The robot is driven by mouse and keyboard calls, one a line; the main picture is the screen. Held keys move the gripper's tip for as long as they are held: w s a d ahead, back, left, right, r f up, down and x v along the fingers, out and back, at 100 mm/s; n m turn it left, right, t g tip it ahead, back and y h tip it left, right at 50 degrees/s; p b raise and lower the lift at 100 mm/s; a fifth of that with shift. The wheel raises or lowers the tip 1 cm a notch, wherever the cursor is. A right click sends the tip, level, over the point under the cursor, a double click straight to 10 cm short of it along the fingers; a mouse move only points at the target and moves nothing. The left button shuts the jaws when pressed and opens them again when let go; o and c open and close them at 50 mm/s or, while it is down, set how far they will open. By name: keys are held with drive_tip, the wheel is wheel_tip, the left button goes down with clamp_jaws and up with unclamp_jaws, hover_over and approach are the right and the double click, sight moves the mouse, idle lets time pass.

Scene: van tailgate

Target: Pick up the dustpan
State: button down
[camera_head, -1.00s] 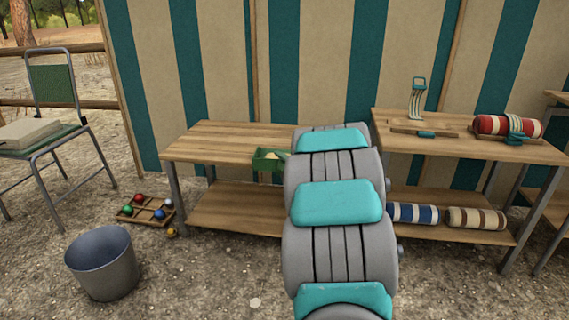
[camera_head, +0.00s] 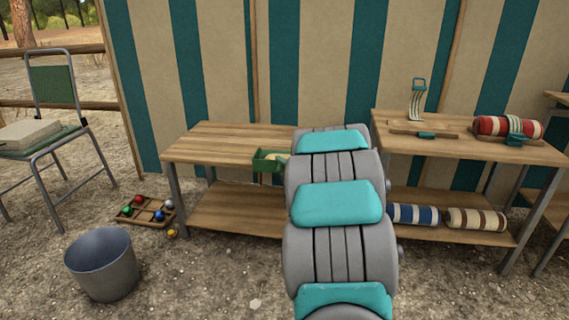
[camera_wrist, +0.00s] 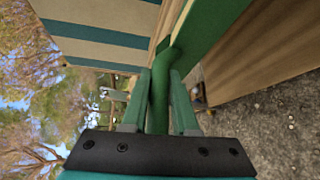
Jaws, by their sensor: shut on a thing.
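The green dustpan (camera_head: 265,163) shows at the front edge of the left table, partly hidden by my arm. Something pale yellow shows at its opening, too small to make out. In the wrist view the dustpan's pan (camera_wrist: 212,32) is at the upper right, and its round green handle (camera_wrist: 158,100) runs down between my fingers. My gripper (camera_wrist: 158,76) is shut on the handle. In the head view my gripper is hidden behind my own arm. I cannot tell whether the dustpan touches the table.
The left table (camera_head: 215,138) has a mostly clear top. The right table (camera_head: 450,147) holds a red striped roll (camera_head: 495,126) and tools. A grey bucket (camera_head: 102,265), a tray of coloured balls (camera_head: 135,215) and a chair (camera_head: 50,85) stand at left.

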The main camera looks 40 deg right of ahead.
wheel_tip(320, 180, up, 10)
drive_tip(key=p, duration=0.5)
drive_tip(key=shift+r, duration=0.1)
drive_tip(key=shift+a, duration=0.1)
idle(0.9)
